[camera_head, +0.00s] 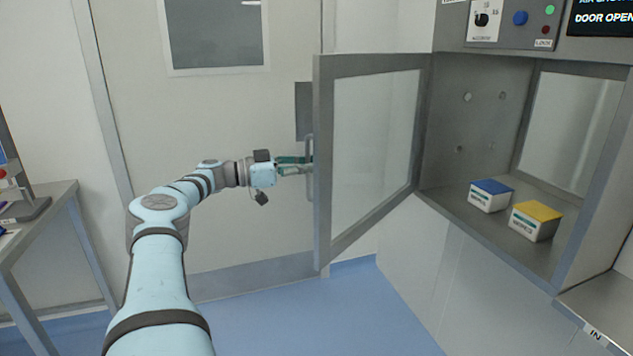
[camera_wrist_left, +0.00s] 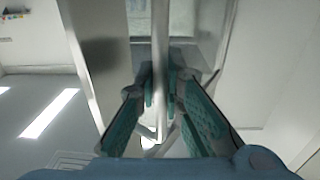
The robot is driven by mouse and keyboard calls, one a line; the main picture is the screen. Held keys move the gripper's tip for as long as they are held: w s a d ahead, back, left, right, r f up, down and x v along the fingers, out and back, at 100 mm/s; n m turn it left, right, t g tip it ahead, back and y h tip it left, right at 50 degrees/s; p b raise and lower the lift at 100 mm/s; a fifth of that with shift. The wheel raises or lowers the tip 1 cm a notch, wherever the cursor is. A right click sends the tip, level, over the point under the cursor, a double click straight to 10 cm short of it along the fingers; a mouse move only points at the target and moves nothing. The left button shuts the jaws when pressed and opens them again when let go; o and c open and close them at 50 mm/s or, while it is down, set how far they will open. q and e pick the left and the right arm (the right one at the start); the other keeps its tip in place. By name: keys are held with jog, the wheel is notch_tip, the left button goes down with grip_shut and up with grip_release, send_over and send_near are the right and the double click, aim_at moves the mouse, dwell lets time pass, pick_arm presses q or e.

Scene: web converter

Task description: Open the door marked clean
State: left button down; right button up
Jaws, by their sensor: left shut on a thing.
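A grey-framed glass door (camera_head: 375,150) stands swung open, out from the right-hand chamber (camera_head: 490,140). Any "clean" marking on it is not readable here. Its thin vertical handle (camera_head: 309,192) is on the free edge, facing left. My left gripper (camera_head: 303,165) reaches in from the left and is shut on this handle. In the left wrist view the teal fingers (camera_wrist_left: 164,95) lie on both sides of the metal handle bar (camera_wrist_left: 160,50). The fingertips are partly hidden by the door frame in the head view. My right gripper is not in view.
Inside the chamber stand a blue-topped box (camera_head: 489,196) and a yellow-topped box (camera_head: 535,222). A control panel (camera_head: 510,22) above has a lit green lamp and a display (camera_head: 602,18) reading "DOOR OPEN". A bench (camera_head: 40,215) stands at left. The blue floor (camera_head: 310,315) below is clear.

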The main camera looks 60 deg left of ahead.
pick_arm(q)
jog(key=shift+f, duration=0.2)
jog(key=c, duration=1.9)
grip_release()
jog(key=shift+s, duration=0.1)
jog(key=shift+o, duration=1.1)
jog(key=shift+s+a+r, duration=0.1)
jog(key=shift+s+a, duration=0.05)
